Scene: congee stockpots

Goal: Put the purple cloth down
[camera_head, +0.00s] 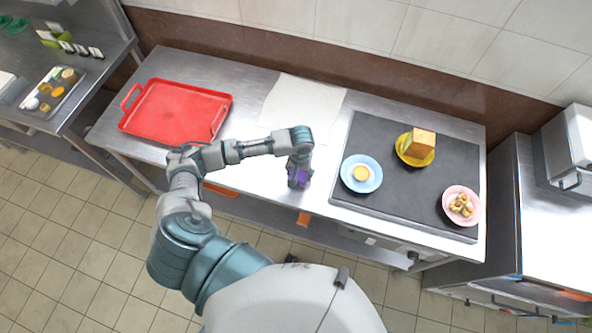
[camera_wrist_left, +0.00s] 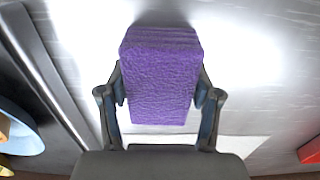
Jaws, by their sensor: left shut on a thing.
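The purple cloth (camera_wrist_left: 160,75) is a folded, textured block in the left wrist view, between the two fingers of my left gripper (camera_wrist_left: 160,98). My left gripper (camera_head: 299,180) is shut on it. In the head view only a small part of the cloth (camera_head: 301,174) shows at the gripper, over the front part of the steel table (camera_head: 262,180). I cannot tell whether the cloth touches the table top. My right gripper is not in view.
A red tray (camera_head: 175,112) lies at the table's left, and a pale sheet (camera_head: 302,102) at the back middle. On the right, a dark mat (camera_head: 376,133) bears a blue plate (camera_head: 349,181), a yellow plate (camera_head: 402,153) and a pink plate (camera_head: 449,207) with food. Bare steel surrounds my left gripper.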

